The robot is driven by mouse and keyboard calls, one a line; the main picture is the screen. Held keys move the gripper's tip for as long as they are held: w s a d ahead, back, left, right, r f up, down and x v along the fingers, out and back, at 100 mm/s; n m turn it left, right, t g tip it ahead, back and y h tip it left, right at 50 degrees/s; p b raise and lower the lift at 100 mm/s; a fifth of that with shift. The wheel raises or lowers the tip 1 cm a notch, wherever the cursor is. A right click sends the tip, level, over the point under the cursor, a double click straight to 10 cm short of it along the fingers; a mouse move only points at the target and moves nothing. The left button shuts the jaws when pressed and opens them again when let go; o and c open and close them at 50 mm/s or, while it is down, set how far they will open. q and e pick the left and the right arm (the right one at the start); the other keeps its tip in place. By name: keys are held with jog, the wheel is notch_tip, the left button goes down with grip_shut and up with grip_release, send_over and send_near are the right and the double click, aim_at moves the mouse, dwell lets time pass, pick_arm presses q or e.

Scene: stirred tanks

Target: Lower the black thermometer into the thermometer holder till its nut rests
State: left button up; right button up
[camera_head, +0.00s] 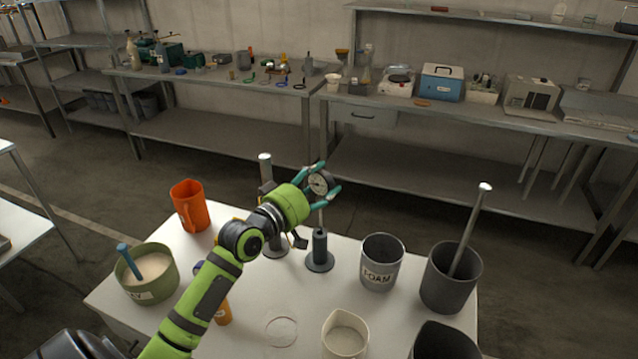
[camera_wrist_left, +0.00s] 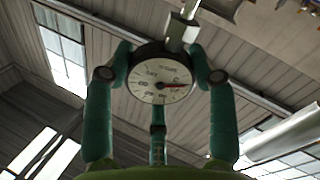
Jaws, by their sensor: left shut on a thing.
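The black thermometer (camera_head: 318,184) has a round dial and a thin stem that points down. My left gripper (camera_head: 329,183) is shut around its dial. The wrist view shows the white dial face (camera_wrist_left: 160,78) with a red needle, between the fingers (camera_wrist_left: 160,55). A pale metal piece (camera_wrist_left: 180,30) stands beyond the dial's rim. The thermometer holder (camera_head: 319,246) is a dark upright tube on a round base, below the dial. The stem reaches down to about the holder's top; whether its tip is inside, I cannot tell. My right gripper is out of view.
A stand (camera_head: 265,160) rises close left of the holder, partly behind my arm. The grey FOAM beaker (camera_head: 382,270) is right of the holder. A grey bucket with a rod (camera_head: 450,285), orange jug (camera_head: 188,205) and green bowl (camera_head: 147,285) share the white table.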

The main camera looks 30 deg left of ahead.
pick_arm(q)
jog(key=shift+f+b, duration=0.75)
jog(key=shift+f, duration=0.2)
notch_tip(320, 180, down, 3)
jog(key=b, duration=0.3)
jog(key=shift+f+b, duration=1.55)
jog(key=shift+f, duration=0.7)
jog(key=o, duration=1.3)
jog(key=shift+s, duration=0.15)
jog(key=s, duration=0.7)
jog(key=shift+s+a, duration=0.35)
jog(key=shift+s, duration=0.05)
